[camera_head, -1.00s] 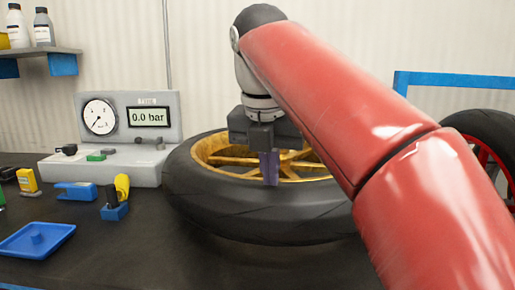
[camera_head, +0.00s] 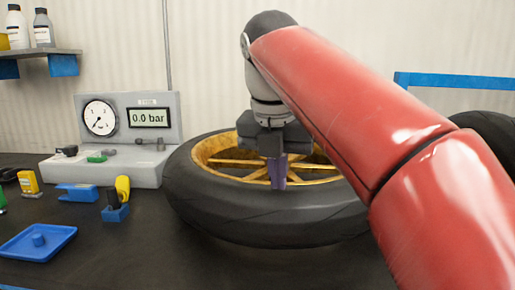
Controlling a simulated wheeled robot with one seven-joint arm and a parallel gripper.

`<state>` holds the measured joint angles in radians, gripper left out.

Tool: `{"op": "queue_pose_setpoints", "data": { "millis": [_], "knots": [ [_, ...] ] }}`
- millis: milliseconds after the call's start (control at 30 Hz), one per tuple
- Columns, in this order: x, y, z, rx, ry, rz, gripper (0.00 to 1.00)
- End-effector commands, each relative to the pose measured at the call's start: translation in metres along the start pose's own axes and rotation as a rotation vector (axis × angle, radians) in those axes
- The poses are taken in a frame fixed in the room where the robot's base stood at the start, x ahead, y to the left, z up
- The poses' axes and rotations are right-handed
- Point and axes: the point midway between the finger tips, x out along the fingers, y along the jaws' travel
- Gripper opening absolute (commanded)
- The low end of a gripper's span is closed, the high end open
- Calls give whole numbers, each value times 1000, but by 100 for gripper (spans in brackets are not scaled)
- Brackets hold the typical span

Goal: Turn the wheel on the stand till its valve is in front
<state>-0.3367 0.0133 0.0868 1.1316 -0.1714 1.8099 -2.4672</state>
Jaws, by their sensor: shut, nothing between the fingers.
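The wheel (camera_head: 215,202) lies flat on the dark bench, with a black tyre and a gold spoked rim (camera_head: 222,150). I cannot make out its valve; the far right of the rim is hidden behind my red arm. The stand under the wheel is not visible. My gripper (camera_head: 278,187) points down over the near part of the rim, its fingers shut with nothing between them. The fingertips are at the inner near edge of the rim; I cannot tell whether they touch it.
A gauge unit (camera_head: 128,130) reading 0.0 bar stands left of the wheel. A blue tray (camera_head: 38,243), a blue holder with a yellow-and-black tool (camera_head: 117,198) and small items lie at the left. Another tyre (camera_head: 485,128) stands at the right.

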Motion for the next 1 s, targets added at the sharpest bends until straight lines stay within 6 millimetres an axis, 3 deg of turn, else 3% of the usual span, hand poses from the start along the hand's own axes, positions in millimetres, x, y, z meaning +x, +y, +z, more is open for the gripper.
{"op": "queue_pose_setpoints", "data": {
  "millis": [1000],
  "knots": [
    [2, -25, 8, 1, -2, 1, 0]
  ]
}}
